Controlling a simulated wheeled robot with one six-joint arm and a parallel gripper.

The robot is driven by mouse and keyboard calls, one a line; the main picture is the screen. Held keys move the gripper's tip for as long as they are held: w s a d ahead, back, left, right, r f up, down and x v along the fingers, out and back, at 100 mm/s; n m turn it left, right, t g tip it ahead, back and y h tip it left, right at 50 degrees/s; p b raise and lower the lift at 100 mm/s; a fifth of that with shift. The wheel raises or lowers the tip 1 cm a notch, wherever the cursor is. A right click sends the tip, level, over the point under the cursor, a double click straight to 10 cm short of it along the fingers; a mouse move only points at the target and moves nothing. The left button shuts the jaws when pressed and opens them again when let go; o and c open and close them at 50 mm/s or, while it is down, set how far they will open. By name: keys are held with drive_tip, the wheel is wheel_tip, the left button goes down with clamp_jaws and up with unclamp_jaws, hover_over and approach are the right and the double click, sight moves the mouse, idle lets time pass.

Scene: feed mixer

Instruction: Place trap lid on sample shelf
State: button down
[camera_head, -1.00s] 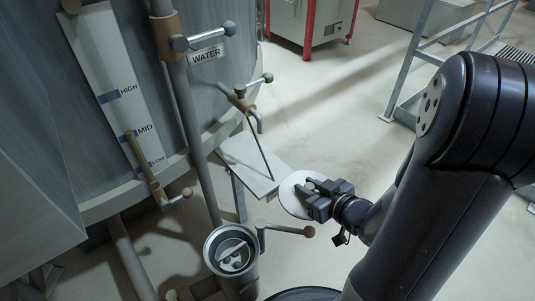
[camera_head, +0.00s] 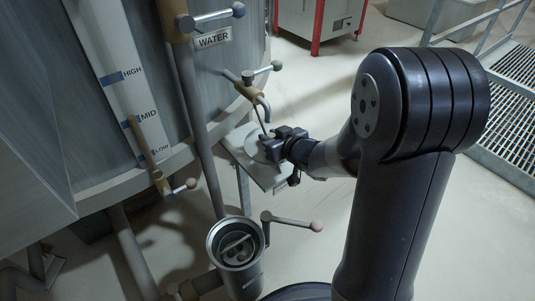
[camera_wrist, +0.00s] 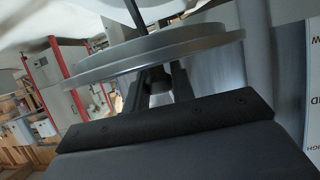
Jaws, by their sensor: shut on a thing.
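The trap lid (camera_head: 251,149) is a pale grey round disc. My gripper (camera_head: 270,148) is shut on it from the right side, and the jaws hide part of it. In the wrist view the lid (camera_wrist: 160,52) fills the upper middle, seen nearly edge-on, with the fingers (camera_wrist: 160,88) below its rim. The sample shelf (camera_head: 268,179) is a pale plate on a leg beside the tank. The lid overlaps the shelf in the head view; I cannot tell whether it touches it. The open trap (camera_head: 238,247) stands below, with a strainer-like insert inside.
A tap with a brown body (camera_head: 250,91) sits just above the shelf, and a thin rod slants down near the lid. A lever with a pinkish knob (camera_head: 316,225) sticks out beside the trap. Railings and a grating (camera_head: 516,100) are at right. Floor behind the shelf is clear.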

drive_tip(key=shift+w+a+f+b, duration=0.2)
drive_tip(key=shift+w+f+b, duration=0.1)
drive_tip(key=shift+f, duration=0.2)
drive_tip(key=shift+w+a+f+b, duration=0.15)
drive_tip(key=shift+w+f+b, duration=0.1)
drive_tip(key=shift+f, duration=0.2)
wheel_tip(320, 180, down, 5)
drive_tip(key=b, duration=0.3)
drive_tip(key=shift+f, duration=0.15)
drive_tip(key=shift+w+a+b, duration=0.1)
drive_tip(key=shift+b, duration=0.2)
drive_tip(key=c, duration=1.2)
unclamp_jaws()
